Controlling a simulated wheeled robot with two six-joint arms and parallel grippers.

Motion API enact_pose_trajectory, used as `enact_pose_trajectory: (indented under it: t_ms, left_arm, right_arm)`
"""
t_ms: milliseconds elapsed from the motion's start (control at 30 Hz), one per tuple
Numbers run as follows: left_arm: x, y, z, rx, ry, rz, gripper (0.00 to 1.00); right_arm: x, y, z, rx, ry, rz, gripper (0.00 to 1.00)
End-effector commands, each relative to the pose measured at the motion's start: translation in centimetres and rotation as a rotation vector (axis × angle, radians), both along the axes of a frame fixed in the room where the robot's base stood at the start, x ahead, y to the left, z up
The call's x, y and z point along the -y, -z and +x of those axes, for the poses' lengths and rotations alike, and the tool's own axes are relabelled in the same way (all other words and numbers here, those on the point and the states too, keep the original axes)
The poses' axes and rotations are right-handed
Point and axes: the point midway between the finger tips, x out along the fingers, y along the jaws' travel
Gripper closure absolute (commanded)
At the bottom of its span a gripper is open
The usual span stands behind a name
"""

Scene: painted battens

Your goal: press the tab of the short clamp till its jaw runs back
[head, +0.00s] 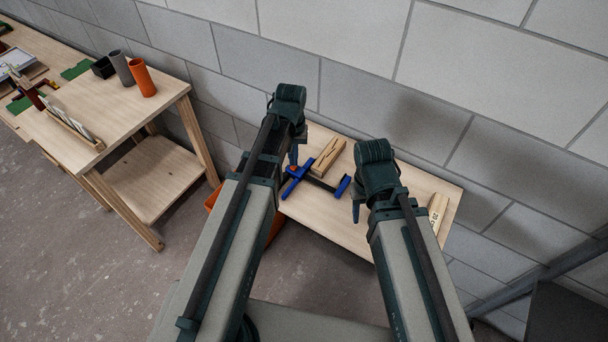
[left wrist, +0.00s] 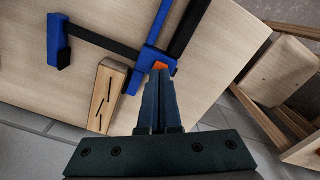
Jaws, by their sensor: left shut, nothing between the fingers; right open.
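A blue clamp (head: 297,178) with a dark bar lies on the small table, and its blue end jaw (head: 342,187) is to the right. In the left wrist view its blue sliding jaw (left wrist: 153,50) and end jaw (left wrist: 56,40) both show, with a gap between them. The orange tab (left wrist: 160,66) is on the sliding jaw side. My left gripper (head: 293,157) is shut and empty, its tips (left wrist: 160,72) right at the tab; I cannot tell if they touch. My right gripper (head: 356,212) is open above the table, right of the clamp.
A wooden block (head: 328,156) with dark slots lies behind the clamp. A marked wood piece (head: 439,207) is at the table's right. An orange bin (head: 275,228) stands below the table's left edge. A workbench (head: 150,110) with cups is further left. A block wall closes the back.

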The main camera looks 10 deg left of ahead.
Motion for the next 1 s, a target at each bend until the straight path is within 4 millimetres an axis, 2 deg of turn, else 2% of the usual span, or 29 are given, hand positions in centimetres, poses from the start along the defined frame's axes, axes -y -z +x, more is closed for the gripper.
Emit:
enact_pose_trajectory:
  t_ms: [33, 500, 833, 933, 1000]
  left_arm:
    - [0.0, -0.9, 0.0, 0.0, 0.0, 0.0, 1.0]
    - [0.0, -4.3, 0.0, 0.0, 0.0, 0.0, 1.0]
    - [0.1, -4.2, -0.1, 0.0, 0.002, 0.0, 1.0]
    - [1.6, -4.2, -1.7, -0.006, 0.053, 0.009, 1.0]
    - [3.7, -4.2, -4.1, -0.013, 0.132, 0.023, 1.0]
  right_arm:
    - [0.0, -0.9, 0.0, 0.0, 0.0, 0.0, 0.5]
    - [0.0, -4.3, 0.0, 0.0, 0.0, 0.0, 0.5]
    - [0.0, -4.2, 0.0, 0.0, -0.001, 0.0, 0.5]
    - [0.0, -4.2, 0.0, 0.0, 0.0, 0.0, 0.5]
    - [0.0, -4.2, 0.0, 0.0, 0.0, 0.0, 0.5]
